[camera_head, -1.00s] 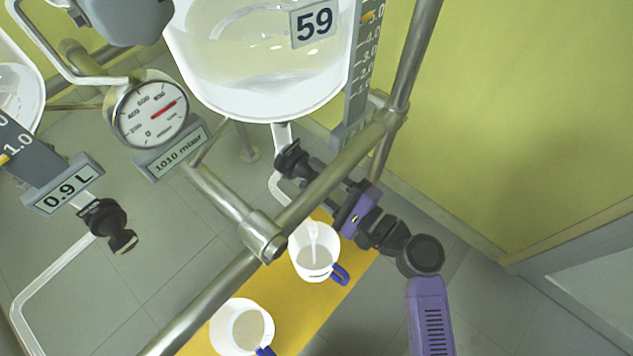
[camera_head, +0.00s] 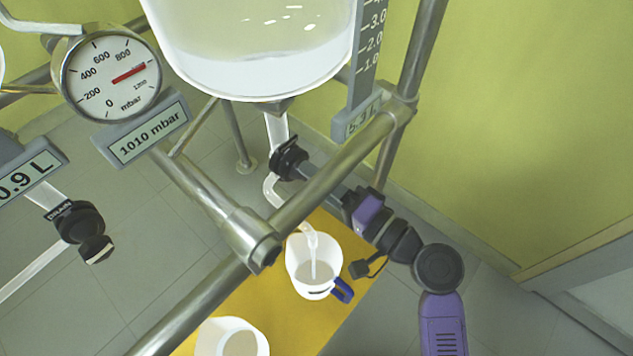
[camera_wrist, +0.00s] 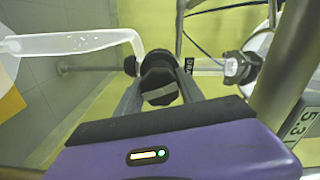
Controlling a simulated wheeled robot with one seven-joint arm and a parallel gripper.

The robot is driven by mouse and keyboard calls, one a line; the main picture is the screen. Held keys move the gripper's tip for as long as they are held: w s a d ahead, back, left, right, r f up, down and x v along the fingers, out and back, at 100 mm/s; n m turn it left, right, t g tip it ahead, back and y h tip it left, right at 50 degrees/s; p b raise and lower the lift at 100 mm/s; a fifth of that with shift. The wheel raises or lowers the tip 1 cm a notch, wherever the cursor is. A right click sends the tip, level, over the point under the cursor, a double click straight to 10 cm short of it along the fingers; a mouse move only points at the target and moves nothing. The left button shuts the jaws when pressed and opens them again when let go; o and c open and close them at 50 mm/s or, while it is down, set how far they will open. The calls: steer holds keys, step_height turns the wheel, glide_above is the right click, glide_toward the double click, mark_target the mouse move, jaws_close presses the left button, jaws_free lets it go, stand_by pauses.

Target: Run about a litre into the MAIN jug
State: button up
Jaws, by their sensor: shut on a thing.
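The glass vessel (camera_head: 255,60) holds pale liquid, and its display (camera_head: 362,118) reads about 5.3 L. Below it, my gripper (camera_head: 302,168) is shut on the black drain valve handle (camera_head: 286,160). The handle also shows between the fingers in the wrist view (camera_wrist: 158,85). A stream (camera_head: 312,258) runs from the bent outlet pipe (camera_head: 274,192) into a white jug (camera_head: 300,268) with a blue handle. Some liquid shows in this jug; I cannot read its label or level. A second white jug (camera_head: 212,340) stands to its lower left, partly cut off.
Both jugs stand on a yellow mat (camera_head: 345,312) on the tiled floor. Steel frame bars (camera_head: 335,182) cross close to my arm. A gauge (camera_head: 108,75) with a 1010 mbar display and another drain valve (camera_head: 80,225), under a 0.9 L display, are at left.

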steer(key=shift+n, duration=0.3)
steer(key=o, duration=1.4)
steer(key=shift+d, duration=0.1)
steer(key=p+v, duration=0.1)
steer(key=v, duration=0.6)
steer(key=shift+s+d, duration=0.25)
steer(key=shift+s, duration=0.05)
